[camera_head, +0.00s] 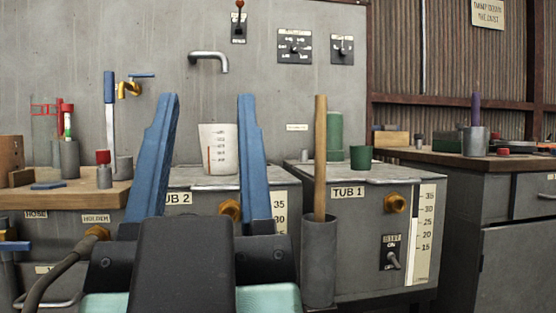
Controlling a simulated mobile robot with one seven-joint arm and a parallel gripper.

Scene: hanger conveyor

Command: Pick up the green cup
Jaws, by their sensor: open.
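A small green cup (361,157) stands upright on top of the right tub, labelled TUB 1 (349,193). A taller green cylinder (334,136) stands just left of it, partly hidden by a wooden stick. My gripper (206,100) is open and empty, its two blue fingers pointing up and spread apart. It is left of the green cup and nearer to me. A white measuring beaker (216,145) shows between the fingers, behind them on the left tub, labelled TUB 2. The green cup is fully in view and nothing touches it.
A wooden stick (320,160) stands upright in a grey tube (319,260) in front of TUB 1. A bench with small tools (80,195) is at left. A grey cabinet with a pot (476,142) is at right. A spout (209,60) juts from the wall.

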